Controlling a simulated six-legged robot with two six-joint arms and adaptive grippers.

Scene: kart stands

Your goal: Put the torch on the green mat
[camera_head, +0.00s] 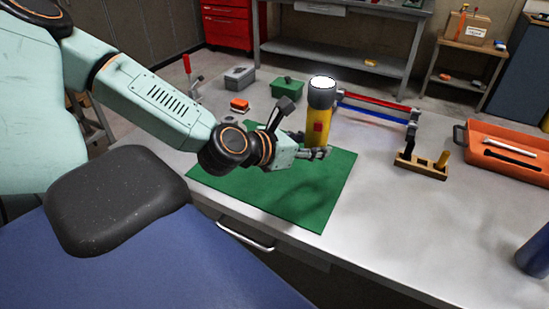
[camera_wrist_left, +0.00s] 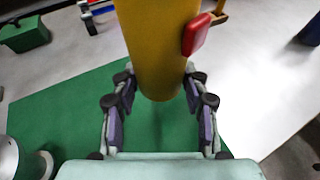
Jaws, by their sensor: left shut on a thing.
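The torch (camera_head: 319,118) is yellow with a grey head, a white lens on top and a red switch. My left gripper (camera_head: 318,152) is shut on its lower part and holds it upright, lens up, over the green mat (camera_head: 315,200). In the left wrist view the torch (camera_wrist_left: 155,45) stands between the two fingers (camera_wrist_left: 158,100). The green mat (camera_wrist_left: 70,105) shows below and around it. I cannot tell for sure whether the torch's base touches the mat. My right gripper is not in view.
Behind the mat are a green box (camera_head: 288,88), a grey box (camera_head: 240,77) and an orange item (camera_head: 239,105). A red and blue bar rack (camera_head: 375,108), a wooden holder (camera_head: 421,168) and an orange tray (camera_head: 510,150) stand to the right. The bench between mat and tray is mostly clear.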

